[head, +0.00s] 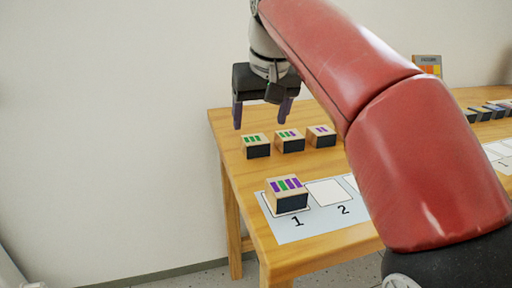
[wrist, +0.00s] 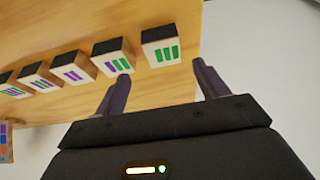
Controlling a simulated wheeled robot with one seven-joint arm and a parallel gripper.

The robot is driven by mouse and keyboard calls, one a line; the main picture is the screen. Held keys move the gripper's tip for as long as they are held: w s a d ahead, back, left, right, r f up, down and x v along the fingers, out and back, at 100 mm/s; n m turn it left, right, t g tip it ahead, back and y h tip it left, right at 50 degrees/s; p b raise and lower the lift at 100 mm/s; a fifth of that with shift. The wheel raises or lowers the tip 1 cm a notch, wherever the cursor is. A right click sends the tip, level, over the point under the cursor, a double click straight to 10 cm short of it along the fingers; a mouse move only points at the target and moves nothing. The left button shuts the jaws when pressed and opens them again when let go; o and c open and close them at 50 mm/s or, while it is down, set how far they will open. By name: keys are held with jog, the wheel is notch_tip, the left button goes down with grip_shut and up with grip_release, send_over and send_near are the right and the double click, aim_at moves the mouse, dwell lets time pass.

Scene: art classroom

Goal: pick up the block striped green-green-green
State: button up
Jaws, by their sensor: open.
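The block striped green-green-green (head: 257,147) stands at the left end of a row near the table's far left corner. It also shows in the wrist view (wrist: 161,46), three green stripes on its pale face and a dark side. My gripper (head: 260,125) is open and empty above this block, apart from it. In the wrist view, the block lies just beyond and between the two spread fingertips (wrist: 161,72).
A purple-green-green block (wrist: 112,57) stands close beside it, with several more along the row. A block with purple and green stripes (head: 288,196) sits on slot 1 of the white card (head: 322,222) on the wooden table (head: 237,170). My red arm covers the table's middle.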

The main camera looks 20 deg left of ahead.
aim_at(255, 139)
jog(key=x, duration=0.1)
jog(key=b+x, duration=0.1)
jog(key=x, duration=0.1)
jog(key=s+b+x, duration=0.1)
jog(key=x, duration=0.1)
jog(key=shift+a+f, duration=0.15)
jog(key=c, duration=1.1)
jog(key=shift+w+r, duration=0.1)
jog(key=shift+r, duration=0.1)
jog(key=shift+r+p, duration=5.75)
jog(key=shift+r, duration=4.1)
